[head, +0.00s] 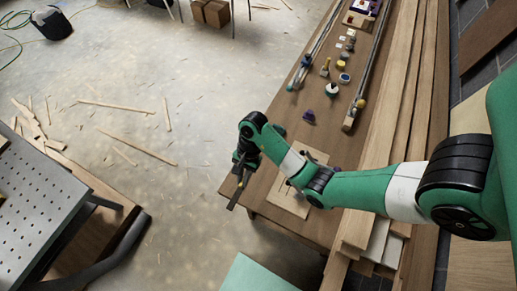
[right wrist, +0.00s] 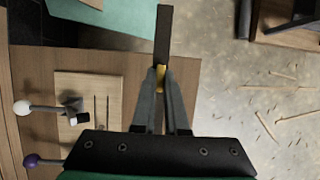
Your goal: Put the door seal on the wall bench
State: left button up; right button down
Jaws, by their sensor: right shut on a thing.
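My right gripper (head: 240,172) is shut on a dark, narrow strip, which I take to be the door seal (head: 236,193). In the right wrist view, the strip (right wrist: 164,35) sticks out beyond the closed fingertips (right wrist: 161,82), with a small yellow patch between the fingers. The brown wooden wall bench (head: 325,137) runs along the right of the head view. The gripper and strip are at its near left edge, and the strip shows against the floor. The bench also shows at the left of the right wrist view (right wrist: 30,80). My left gripper is out of view.
On the bench are a pale board (head: 291,206), a purple-topped item (head: 308,116), several small knobs and jars, and long bar clamps (head: 362,85). Long planks (head: 400,90) lie along its right side. A perforated metal table (head: 38,205) stands at left.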

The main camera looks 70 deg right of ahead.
jog(key=d+f+b, duration=0.1)
jog(key=d, duration=0.2)
jog(key=d+f+b, duration=0.1)
jog(key=d+f, duration=0.1)
jog(key=d, duration=0.1)
jog(key=d+f+b, duration=0.1)
jog(key=d, duration=0.1)
jog(key=shift+s+d+f+b, duration=0.25)
jog(key=shift+s+d+b, duration=0.05)
jog(key=shift+d+b, duration=0.1)
jog(key=d+f+b, duration=0.1)
jog(key=d+f, duration=0.1)
jog(key=f, duration=0.1)
jog(key=d+f+b, duration=0.1)
jog(key=shift+s+d+f+b, duration=0.15)
jog(key=shift+s+d+b, duration=0.1)
jog(key=shift+d+b, duration=0.15)
jog(key=shift+d+f, duration=0.2)
jog(key=shift+d, duration=0.1)
jog(key=shift+d+f, duration=0.1)
jog(key=shift+f, duration=0.2)
jog(key=shift+d+f+b, duration=0.1)
jog(key=shift+f+b, duration=0.4)
jog(key=shift+f, duration=1)
jog(key=shift+f, duration=0.1)
jog(key=shift+f, duration=0.15)
jog(key=c, duration=0.9)
grip_release()
jog(key=shift+c, duration=0.2)
